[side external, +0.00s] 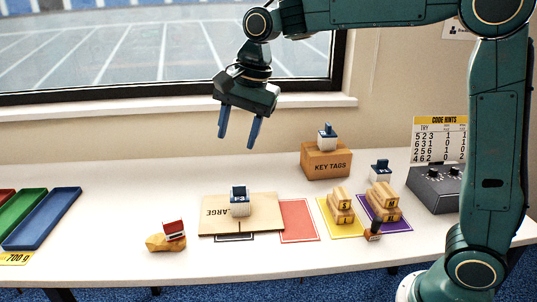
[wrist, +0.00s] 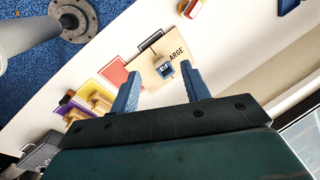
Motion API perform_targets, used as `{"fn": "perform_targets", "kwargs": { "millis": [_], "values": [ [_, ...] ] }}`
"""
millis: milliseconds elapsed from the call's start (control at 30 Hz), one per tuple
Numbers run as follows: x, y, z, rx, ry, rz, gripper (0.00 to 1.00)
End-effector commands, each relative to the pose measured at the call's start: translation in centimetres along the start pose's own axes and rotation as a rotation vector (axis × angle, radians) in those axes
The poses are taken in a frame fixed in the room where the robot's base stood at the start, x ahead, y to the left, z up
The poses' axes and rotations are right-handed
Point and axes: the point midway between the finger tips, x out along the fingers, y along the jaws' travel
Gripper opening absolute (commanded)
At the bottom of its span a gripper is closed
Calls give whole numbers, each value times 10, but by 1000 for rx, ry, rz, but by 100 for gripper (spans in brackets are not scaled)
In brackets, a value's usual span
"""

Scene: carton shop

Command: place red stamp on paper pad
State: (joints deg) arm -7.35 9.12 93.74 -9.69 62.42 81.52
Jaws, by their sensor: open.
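A red-and-white block (side external: 173,229), which looks like the red stamp, rests tilted against or on a tan wooden piece (side external: 160,243) at the front left of the table. It also shows at the top edge of the wrist view (wrist: 193,7), partly cut off. No paper pad is clearly identifiable; a flat cardboard sheet marked LARGE (side external: 212,226) lies mid-table with a blue-and-white stamp (side external: 239,208) on it. My gripper (side external: 237,142) is open and empty, high above the table toward the window; its fingers (wrist: 161,72) frame that blue-and-white stamp in the wrist view.
A red square (side external: 299,221), a yellow mat (side external: 337,236) and a purple mat (side external: 403,222) lie right of the cardboard; wooden blocks sit on the latter two. Coloured trays (side external: 42,219) are far left.

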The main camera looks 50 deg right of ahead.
Motion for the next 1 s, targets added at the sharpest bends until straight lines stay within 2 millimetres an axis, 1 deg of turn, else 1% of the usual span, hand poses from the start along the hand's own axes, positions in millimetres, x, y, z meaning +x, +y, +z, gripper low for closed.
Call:
{"fn": "perform_targets", "kwargs": {
  "millis": [33,200,400,500,733,900,1000],
  "values": [
    [-10,13,0,-46,8,-12,46],
    [-32,54,4,-227,39,-42,46],
    [-48,104,9,-440,85,-67,46],
    [-53,130,13,-547,111,-75,46],
    [-54,191,22,-790,179,-80,46],
    [-47,232,29,-963,231,-72,46],
    [-42,251,32,-1046,256,-63,46]
  ]
}}
